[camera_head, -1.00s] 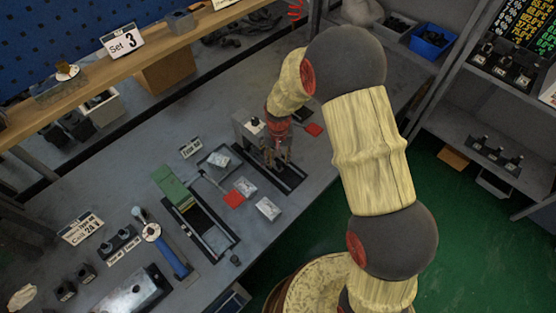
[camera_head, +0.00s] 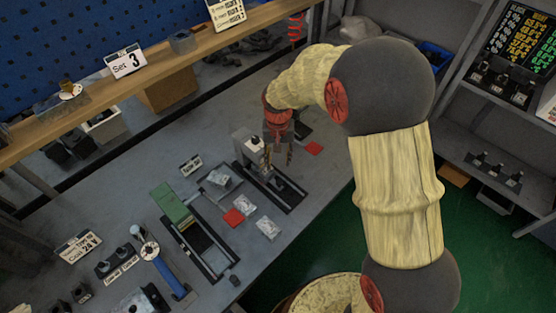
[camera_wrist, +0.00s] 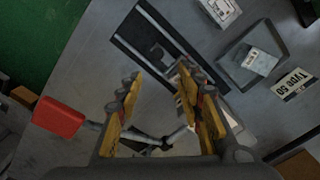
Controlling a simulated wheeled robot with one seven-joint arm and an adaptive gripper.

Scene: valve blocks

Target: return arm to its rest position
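My arm reaches over the grey workbench in the head view, bent at the elbow. My gripper (camera_head: 278,155) hangs above the bench, close to a grey block fixture (camera_head: 251,148) on a dark rail (camera_head: 277,187). In the wrist view my gripper (camera_wrist: 155,100) has its two yellow-padded fingers spread apart with nothing between them. A red-handled lever (camera_wrist: 58,118) lies beyond the fingers, and its red end also shows in the head view (camera_head: 314,149).
A green-topped fixture (camera_head: 172,202), a red paddle (camera_head: 233,217) and small grey blocks (camera_head: 268,229) stand on the bench. A wooden shelf (camera_head: 150,75) runs along the back. Dark shelving stands at right.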

